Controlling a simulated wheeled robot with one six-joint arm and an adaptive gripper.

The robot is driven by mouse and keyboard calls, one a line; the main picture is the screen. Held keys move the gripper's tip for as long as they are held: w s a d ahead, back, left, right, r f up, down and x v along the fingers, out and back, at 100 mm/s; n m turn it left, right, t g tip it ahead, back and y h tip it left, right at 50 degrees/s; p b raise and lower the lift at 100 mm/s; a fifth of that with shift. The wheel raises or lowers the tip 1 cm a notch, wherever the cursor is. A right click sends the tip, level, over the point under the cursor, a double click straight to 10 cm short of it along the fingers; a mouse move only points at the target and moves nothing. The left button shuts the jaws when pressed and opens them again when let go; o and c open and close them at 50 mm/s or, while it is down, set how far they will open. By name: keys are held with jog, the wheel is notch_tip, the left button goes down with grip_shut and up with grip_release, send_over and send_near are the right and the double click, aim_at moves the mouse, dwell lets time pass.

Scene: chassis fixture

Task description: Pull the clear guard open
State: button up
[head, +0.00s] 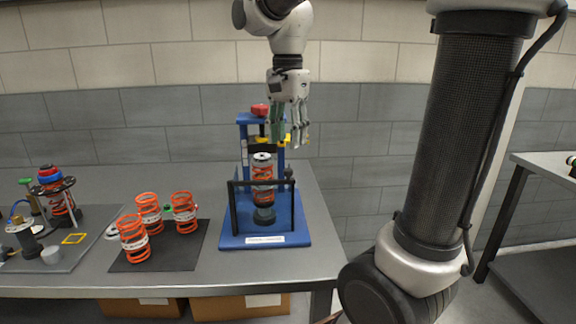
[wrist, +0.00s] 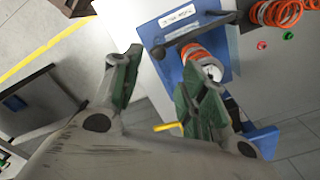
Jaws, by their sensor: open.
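The clear guard (head: 233,208) shows as a dark frame with a top bar at the front of the blue fixture (head: 226,241); its clear panel is hard to make out. Behind the frame stands an orange spring on a dark strut (head: 262,170). My gripper (head: 288,142) points down over the upper rear part of the fixture, above the guard's bar and apart from it. In the wrist view my gripper (wrist: 168,78) has its green-padded fingers wide apart with nothing held. The guard's dark bar (wrist: 195,33) lies beyond the fingertips, near the white label.
Several orange springs stand on a dark mat (head: 130,262) left of the fixture. A second assembly (head: 56,190) and small parts stand at the far left. A red button (head: 260,110) tops the fixture, with yellow parts near my fingers. Another table (head: 540,165) is at right.

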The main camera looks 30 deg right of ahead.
aim_at(288, 169)
jog(key=shift+f+m, duration=0.15)
jog(key=shift+m, duration=0.15)
jog(key=shift+f, duration=0.3)
notch_tip(288, 169, down, 7)
grip_shut()
